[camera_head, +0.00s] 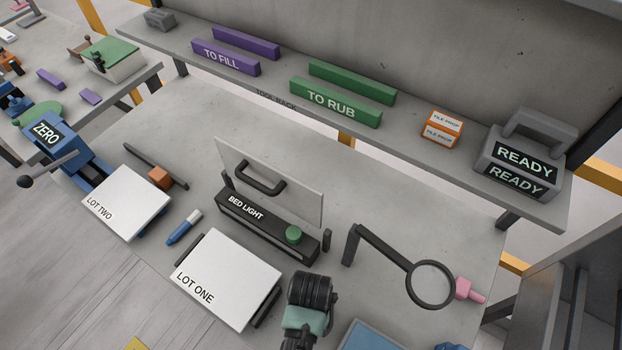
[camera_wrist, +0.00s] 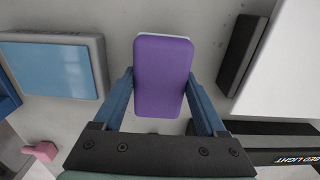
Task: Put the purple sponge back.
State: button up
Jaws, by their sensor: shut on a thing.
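The purple sponge (camera_wrist: 163,75) is between the two blue fingers of my gripper (camera_wrist: 160,85) in the wrist view, with a thin pale edge showing along its far side. My gripper is shut on it, with the grey slab behind. In the head view my gripper (camera_head: 296,345) is at the bottom edge, right of the LOT ONE board, and the sponge cannot be made out. A purple TO FILL bar (camera_head: 225,58) stands on the tool rack, with another purple bar (camera_head: 246,42) behind it.
The LOT ONE board (camera_head: 225,280) and the BED LIGHT box (camera_head: 262,222) with its upright panel are close by. A blue-topped grey tray (camera_wrist: 55,68), a pink object (camera_wrist: 40,151) and a magnifier (camera_head: 431,303) are also near. Green TO RUB bars (camera_head: 335,102) and READY blocks (camera_head: 518,170) occupy the rack.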

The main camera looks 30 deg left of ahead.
jog(key=shift+f, duration=1.25)
jog(key=shift+f, duration=0.15)
jog(key=o, duration=1.2)
jog(key=shift+o, duration=0.2)
